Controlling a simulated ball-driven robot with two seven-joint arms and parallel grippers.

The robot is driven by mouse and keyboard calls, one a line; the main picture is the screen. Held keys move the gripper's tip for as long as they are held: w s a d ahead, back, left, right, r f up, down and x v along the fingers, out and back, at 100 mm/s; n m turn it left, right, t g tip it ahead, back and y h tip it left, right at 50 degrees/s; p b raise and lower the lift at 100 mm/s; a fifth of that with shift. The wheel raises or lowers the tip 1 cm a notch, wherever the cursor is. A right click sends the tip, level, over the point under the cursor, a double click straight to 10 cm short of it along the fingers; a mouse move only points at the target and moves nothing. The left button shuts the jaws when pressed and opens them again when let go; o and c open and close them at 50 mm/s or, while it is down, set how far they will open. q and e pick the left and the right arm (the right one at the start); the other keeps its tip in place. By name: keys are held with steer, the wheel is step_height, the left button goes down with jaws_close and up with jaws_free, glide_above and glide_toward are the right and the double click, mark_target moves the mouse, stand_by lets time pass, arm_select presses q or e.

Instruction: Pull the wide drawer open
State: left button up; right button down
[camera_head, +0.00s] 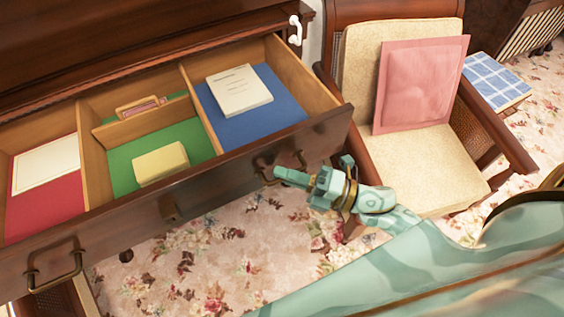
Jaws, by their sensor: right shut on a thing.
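The wide drawer (228,172) of the dark wood cabinet stands pulled out, its three compartments open to view. Its front has a metal handle at the lower left (55,270) and another at the right (283,168). My right gripper (283,174), green and marbled, is at the right handle and shut on it. The fingertips cover part of that handle. The compartments are lined red, green and blue. My left gripper is not in view.
Papers (46,163), a yellow block (160,163) and a white booklet (239,91) lie in the drawer. A cushioned armchair (430,165) with a pink cushion (420,82) stands close on the right. Floral carpet (215,255) lies clear below the drawer front.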

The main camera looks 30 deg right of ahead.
steer(key=shift+s, duration=1)
steer(key=shift+f, duration=0.1)
steer(key=c, duration=1.5)
jaws_free()
steer(key=shift+d, duration=0.1)
steer(key=v, duration=1.6)
steer(key=shift+s, duration=0.1)
